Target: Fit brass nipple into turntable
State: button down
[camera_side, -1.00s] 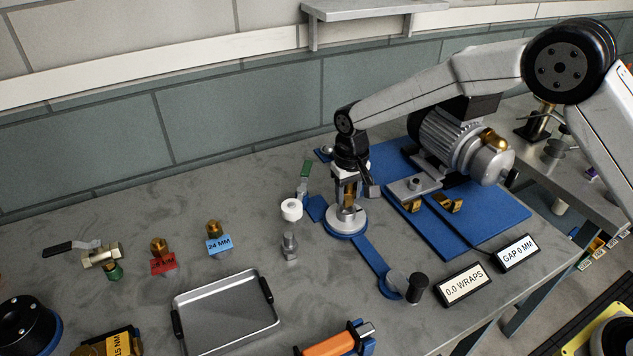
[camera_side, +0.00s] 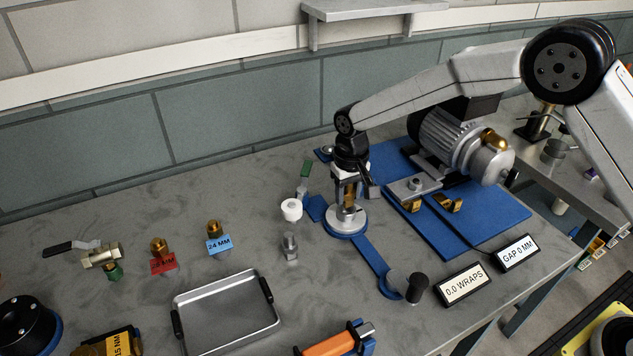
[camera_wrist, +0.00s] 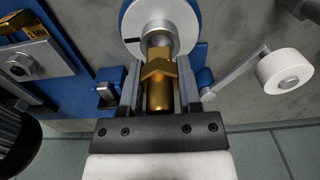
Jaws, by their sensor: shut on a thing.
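The brass nipple (camera_wrist: 160,84) is upright between the jaws of my gripper (camera_wrist: 161,80), which is shut on it; it also shows in the side view (camera_side: 349,197). The turntable (camera_side: 346,219) is a round light-grey disc on a blue base, directly below the nipple. In the wrist view the turntable (camera_wrist: 138,20) lies just beyond the nipple's end, with a grey cylindrical part between them. The nipple's lower end is close to the turntable's centre; I cannot tell whether it is seated.
A motor (camera_side: 450,140) on a blue plate stands right. Signs reading 0.0 WRAPS (camera_side: 464,285) and GAP 0 MM (camera_side: 515,253) stand in front.

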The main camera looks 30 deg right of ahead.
jog(key=shift+f, duration=1.3)
dwell(0.8)
jog(key=shift+c, duration=1)
grip_release()
jog(key=shift+r, duration=0.15)
jog(key=shift+r, duration=3.75)
jog(key=shift+d, duration=0.1)
